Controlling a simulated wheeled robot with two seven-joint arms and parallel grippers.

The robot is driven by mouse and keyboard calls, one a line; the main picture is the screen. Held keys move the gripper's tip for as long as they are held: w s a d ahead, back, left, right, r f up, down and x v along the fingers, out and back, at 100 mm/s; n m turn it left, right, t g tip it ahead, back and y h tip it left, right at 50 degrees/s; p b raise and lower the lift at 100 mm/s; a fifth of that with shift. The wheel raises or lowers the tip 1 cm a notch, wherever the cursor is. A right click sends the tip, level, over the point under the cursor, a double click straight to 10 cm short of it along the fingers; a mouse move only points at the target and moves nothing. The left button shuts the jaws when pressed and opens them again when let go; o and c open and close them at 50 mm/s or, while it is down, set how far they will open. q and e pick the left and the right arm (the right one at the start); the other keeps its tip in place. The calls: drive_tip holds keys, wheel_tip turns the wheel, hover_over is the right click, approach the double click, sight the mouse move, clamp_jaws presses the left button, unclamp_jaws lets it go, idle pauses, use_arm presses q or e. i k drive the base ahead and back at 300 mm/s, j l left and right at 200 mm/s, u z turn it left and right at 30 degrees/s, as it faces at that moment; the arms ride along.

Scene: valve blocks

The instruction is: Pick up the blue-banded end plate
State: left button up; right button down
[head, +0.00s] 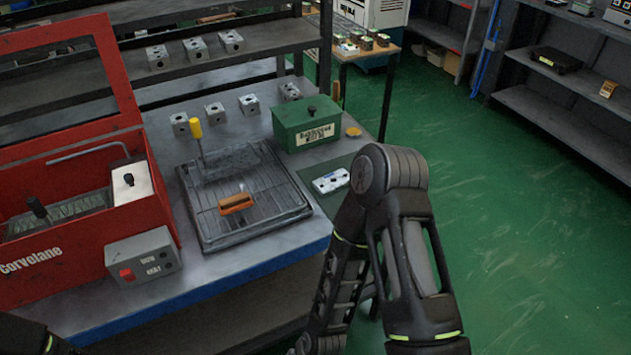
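A small pale, flat plate with dark holes (331,181) lies on a dark green mat (345,195) at the right end of the workbench, in front of the green box. It looks like the end plate, but at this size I cannot clearly make out a blue band. My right arm is folded up just to the right of it, with its elbow close to the plate in the picture. My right gripper is not visible. Only a bit of my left arm shows at the bottom left corner, and its gripper is out of view.
A wire-racked tray (215,225) with an orange-handled tool (236,203) and a yellow-handled tool (195,130) is mid-bench. A green box (307,125), grey blocks (215,112), a red machine (75,235) and a switch box (145,258) surround it. Green floor (530,230) is open at right.

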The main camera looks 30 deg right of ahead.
sight(330, 184)
drive_tip(key=z, duration=1.8)
drive_tip(key=i+l, duration=0.5)
